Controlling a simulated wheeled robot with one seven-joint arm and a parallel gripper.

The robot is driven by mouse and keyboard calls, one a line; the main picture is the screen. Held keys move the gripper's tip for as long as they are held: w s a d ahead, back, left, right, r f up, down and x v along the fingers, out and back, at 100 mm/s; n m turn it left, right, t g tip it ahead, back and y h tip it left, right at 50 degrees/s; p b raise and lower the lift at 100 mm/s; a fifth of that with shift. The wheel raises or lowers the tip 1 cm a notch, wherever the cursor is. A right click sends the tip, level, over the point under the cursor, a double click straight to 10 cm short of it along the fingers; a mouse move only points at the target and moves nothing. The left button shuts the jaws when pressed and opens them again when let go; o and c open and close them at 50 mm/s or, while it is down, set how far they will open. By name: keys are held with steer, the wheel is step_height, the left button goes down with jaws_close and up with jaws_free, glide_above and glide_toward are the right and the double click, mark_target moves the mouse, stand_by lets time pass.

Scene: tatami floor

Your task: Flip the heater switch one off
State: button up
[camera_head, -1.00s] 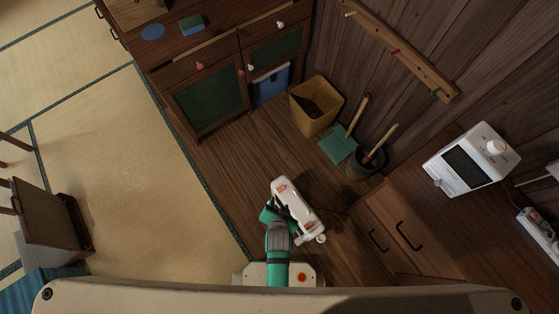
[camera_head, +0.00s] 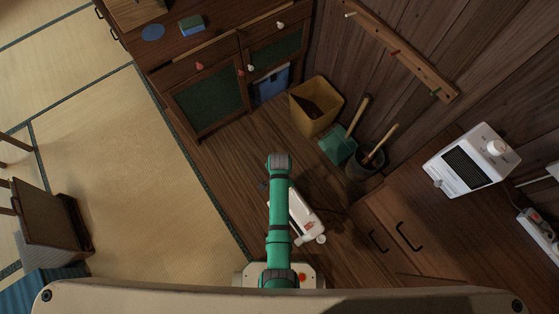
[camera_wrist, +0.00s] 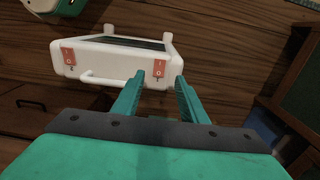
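The white heater (camera_head: 308,220) lies on the wooden floor in the head view, partly covered by my arm. In the wrist view the heater (camera_wrist: 115,58) shows a dark panel on top, a bar handle, and two red switches marked I and O. One is the left switch (camera_wrist: 69,57); the other is the right switch (camera_wrist: 158,68). My gripper (camera_wrist: 160,77) is open and empty, its two green fingers apart. The switches' exact tilt is too small to tell. My gripper is not clearly visible in the head view.
A yellow bin (camera_head: 314,108), a green dustpan (camera_head: 338,146) and a dark bucket (camera_head: 364,168) stand beyond the heater. A wooden drawer cabinet (camera_head: 385,215) is to the right, bearing a white box with a grille (camera_head: 470,160). Tatami lies open to the left.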

step_height(320, 180, down, 8)
steer(key=shift+f, duration=0.25)
